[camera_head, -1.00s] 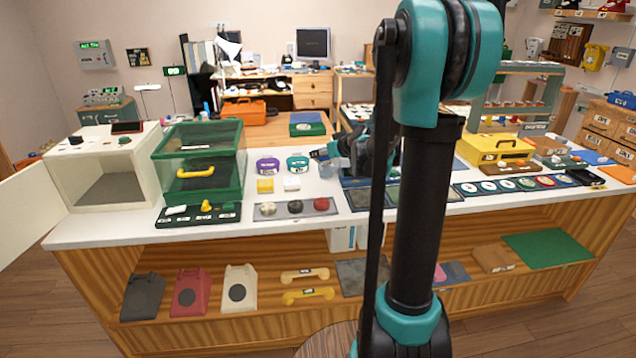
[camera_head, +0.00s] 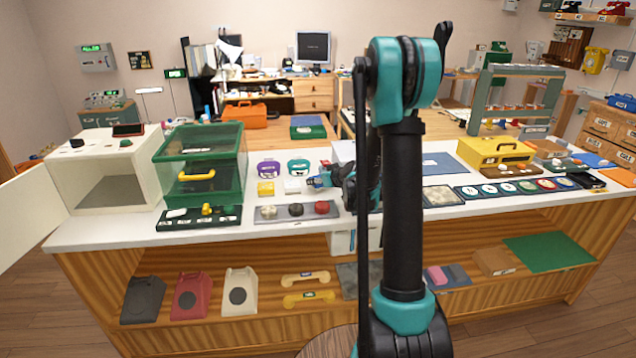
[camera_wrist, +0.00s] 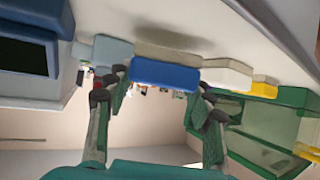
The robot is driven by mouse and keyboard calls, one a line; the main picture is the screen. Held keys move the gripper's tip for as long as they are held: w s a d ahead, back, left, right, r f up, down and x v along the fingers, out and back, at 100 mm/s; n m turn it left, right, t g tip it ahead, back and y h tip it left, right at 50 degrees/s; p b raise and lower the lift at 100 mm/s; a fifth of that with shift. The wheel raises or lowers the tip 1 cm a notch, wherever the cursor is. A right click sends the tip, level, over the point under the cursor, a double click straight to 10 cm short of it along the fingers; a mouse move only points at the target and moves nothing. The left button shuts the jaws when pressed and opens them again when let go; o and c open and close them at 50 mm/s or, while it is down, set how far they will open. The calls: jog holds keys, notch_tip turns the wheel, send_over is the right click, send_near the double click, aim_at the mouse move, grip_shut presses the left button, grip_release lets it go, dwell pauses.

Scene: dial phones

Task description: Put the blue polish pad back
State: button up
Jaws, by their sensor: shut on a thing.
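The blue polish pad (camera_wrist: 165,75) is a small blue block held between the two fingers of my gripper (camera_wrist: 162,84) in the wrist view. In the head view my gripper (camera_head: 332,180) is low over the white counter, pointing left, with the blue pad (camera_head: 317,182) at its tip. A white block (camera_head: 292,186) is just left of the pad, and a yellow block (camera_head: 265,188) is further left. I cannot tell whether the pad touches the counter. My arm hides part of the counter behind it.
A green glass box (camera_head: 200,160) stands left. Purple (camera_head: 268,168) and teal (camera_head: 298,166) items sit behind. The lower shelf has a blue mat (camera_head: 458,283) with a pink block (camera_head: 437,275).

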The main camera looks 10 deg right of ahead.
jog(key=shift+w+a+f, duration=0.1)
jog(key=shift+w+f, duration=0.1)
jog(key=shift+f, duration=0.4)
jog(key=shift+f, duration=0.15)
jog(key=o, duration=1.3)
jog(key=shift+c, duration=0.2)
